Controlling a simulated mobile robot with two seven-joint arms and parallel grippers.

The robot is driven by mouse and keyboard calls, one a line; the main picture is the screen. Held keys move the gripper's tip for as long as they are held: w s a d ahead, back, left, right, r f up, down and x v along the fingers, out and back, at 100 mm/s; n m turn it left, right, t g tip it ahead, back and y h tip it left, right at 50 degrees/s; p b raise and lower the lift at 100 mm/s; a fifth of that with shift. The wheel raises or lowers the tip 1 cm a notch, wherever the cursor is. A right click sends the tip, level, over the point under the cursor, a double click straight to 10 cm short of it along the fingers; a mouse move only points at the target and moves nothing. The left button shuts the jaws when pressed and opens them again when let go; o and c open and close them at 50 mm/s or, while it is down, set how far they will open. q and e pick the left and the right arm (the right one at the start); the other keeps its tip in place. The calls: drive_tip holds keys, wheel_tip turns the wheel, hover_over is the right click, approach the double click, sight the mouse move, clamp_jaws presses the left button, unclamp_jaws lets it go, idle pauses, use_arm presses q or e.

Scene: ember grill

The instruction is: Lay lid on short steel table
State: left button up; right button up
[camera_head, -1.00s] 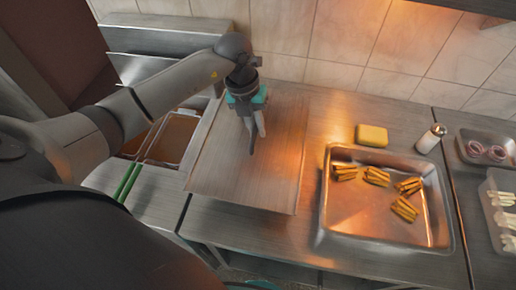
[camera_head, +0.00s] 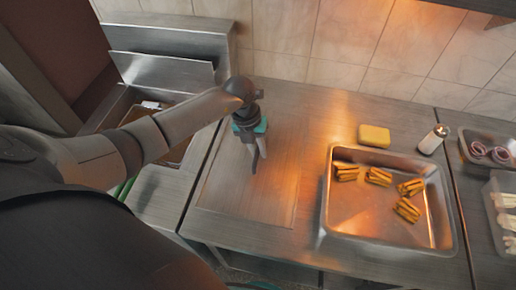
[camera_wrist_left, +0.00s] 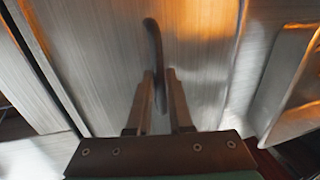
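The lid (camera_head: 245,200) is a flat, brushed steel sheet over the left part of the short steel table (camera_head: 320,105). It looks level and very close to the tabletop; I cannot tell for sure whether all of it rests there. My left gripper (camera_head: 257,165) points down over the lid's middle. In the left wrist view, the fingers (camera_wrist_left: 160,85) stand on both sides of the lid's dark curved handle (camera_wrist_left: 153,35), and look shut on it. The handle is hardly visible in the head view. My right gripper is not in view.
A steel tray (camera_head: 385,222) with several grilled strips stands right of the lid. A yellow sponge (camera_head: 374,135) and a shaker (camera_head: 433,139) are behind it. An open steel unit (camera_head: 165,72) stands left. A tiled wall closes the back.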

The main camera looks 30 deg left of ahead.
sight(250, 157)
use_arm(q)
drive_tip(key=o, duration=0.4)
drive_tip(key=shift+r, duration=0.1)
wheel_tip(250, 157, up, 12)
drive_tip(key=a, duration=0.2)
drive_tip(key=shift+s+a+f+p, duration=0.15)
drive_tip(key=shift+s+f+p, duration=0.05)
drive_tip(key=shift+s+p, duration=0.1)
